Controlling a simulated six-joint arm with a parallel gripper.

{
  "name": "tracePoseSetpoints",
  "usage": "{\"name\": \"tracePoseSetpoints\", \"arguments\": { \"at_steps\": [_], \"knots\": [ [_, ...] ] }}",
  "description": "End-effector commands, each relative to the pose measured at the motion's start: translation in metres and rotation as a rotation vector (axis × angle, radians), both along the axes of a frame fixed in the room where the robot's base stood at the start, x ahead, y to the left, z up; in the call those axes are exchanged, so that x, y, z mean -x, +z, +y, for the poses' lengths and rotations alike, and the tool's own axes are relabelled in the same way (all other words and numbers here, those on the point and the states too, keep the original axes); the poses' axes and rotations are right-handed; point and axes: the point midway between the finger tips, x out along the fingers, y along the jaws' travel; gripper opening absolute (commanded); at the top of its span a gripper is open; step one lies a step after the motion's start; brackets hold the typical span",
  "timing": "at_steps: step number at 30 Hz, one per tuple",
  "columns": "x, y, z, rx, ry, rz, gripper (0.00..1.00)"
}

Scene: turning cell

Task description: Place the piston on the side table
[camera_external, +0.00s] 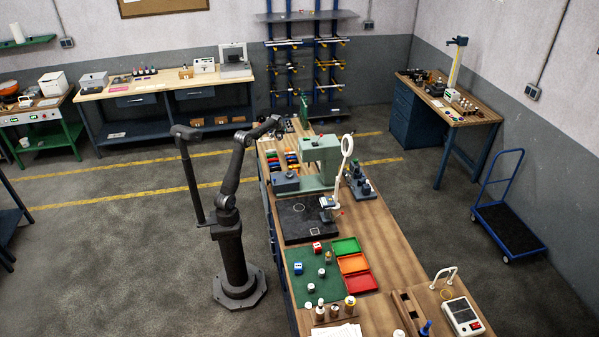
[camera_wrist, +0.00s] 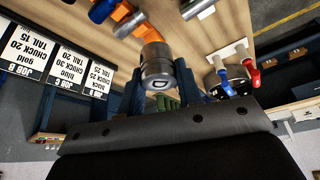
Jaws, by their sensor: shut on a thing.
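In the wrist view a silver metal piston (camera_wrist: 157,68), a short cylinder with grooves near its end, sits between the dark blue fingers of my gripper (camera_wrist: 161,88). My gripper is shut on it; the fingers partly cover it. In the external view my gripper (camera_external: 275,121) is over the far end of the long workbench (camera_external: 395,235), too small to show the piston. A wood-topped desk with blue drawers (camera_external: 470,117) stands at the right, apart from my gripper. I cannot tell for sure whether this is the side table.
Job cards (camera_wrist: 62,65) and red and blue handled parts (camera_wrist: 238,75) flank the piston in the wrist view. A green machine (camera_external: 321,152) and white ring lamp (camera_external: 347,146) rise from the workbench. A blue trolley (camera_external: 508,222) stands right; floor lies open between workbench and desk.

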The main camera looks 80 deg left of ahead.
Motion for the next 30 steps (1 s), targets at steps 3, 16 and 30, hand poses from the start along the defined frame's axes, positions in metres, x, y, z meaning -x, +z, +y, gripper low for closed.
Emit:
{"name": "tracePoseSetpoints", "arguments": {
  "at_steps": [3,16,30],
  "knots": [
    [0.011,-0.035,0.041,0.003,0.04,0.002,0.07],
    [0.04,-0.1,0.109,0.0,0.104,0.0,0.07],
    [0.091,-0.158,0.189,-0.001,0.104,0.0,0.07]
  ]
}}
